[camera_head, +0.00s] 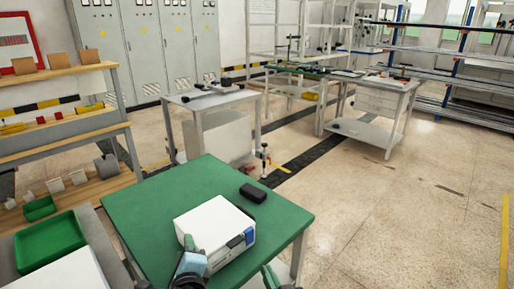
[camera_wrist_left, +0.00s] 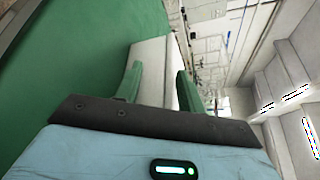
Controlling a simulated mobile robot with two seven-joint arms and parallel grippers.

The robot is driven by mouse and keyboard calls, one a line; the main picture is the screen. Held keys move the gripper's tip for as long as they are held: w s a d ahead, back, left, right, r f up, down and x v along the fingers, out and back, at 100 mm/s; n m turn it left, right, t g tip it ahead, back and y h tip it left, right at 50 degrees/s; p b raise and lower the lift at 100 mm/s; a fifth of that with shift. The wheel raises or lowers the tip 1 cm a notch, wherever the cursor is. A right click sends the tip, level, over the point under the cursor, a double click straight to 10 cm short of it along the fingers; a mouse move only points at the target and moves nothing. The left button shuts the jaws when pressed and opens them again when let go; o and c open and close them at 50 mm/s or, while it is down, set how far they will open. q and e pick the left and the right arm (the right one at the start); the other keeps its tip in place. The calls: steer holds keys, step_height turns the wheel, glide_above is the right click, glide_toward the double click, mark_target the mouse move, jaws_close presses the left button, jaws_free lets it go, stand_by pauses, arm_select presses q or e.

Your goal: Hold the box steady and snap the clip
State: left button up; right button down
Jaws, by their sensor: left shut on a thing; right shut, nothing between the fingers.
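The white box (camera_head: 212,226) sits near the front edge of the green table (camera_head: 150,205). A blue part that looks like the clip (camera_head: 249,236) is on its right end; I cannot tell whether it is snapped. My left gripper (camera_head: 189,243) is at the box's near left side. In the left wrist view its green fingers (camera_wrist_left: 158,85) are shut on the white box (camera_wrist_left: 153,60), one on each side. My right gripper (camera_head: 270,277) is at the bottom of the head view, below the clip end and apart from it. It is shut and empty, mostly cut off by the picture's edge.
A small black object (camera_head: 253,193) lies on the green table behind the box. A green bin (camera_head: 50,243) stands at the left, by a shelf rack (camera_head: 70,125). A grey table (camera_head: 212,98) stands beyond. The floor at the right is clear.

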arm_select(q)
steer(key=shift+s+d+f, duration=0.1)
steer(key=shift+f, duration=0.3)
steer(key=shift+s+d+r, duration=0.1)
steer(key=shift+s+d, duration=0.1)
steer(key=shift+s, duration=0.2)
steer(key=v, duration=0.7)
steer(key=r+v, duration=0.1)
steer(key=v, duration=0.3)
steer(key=shift+a, duration=0.15)
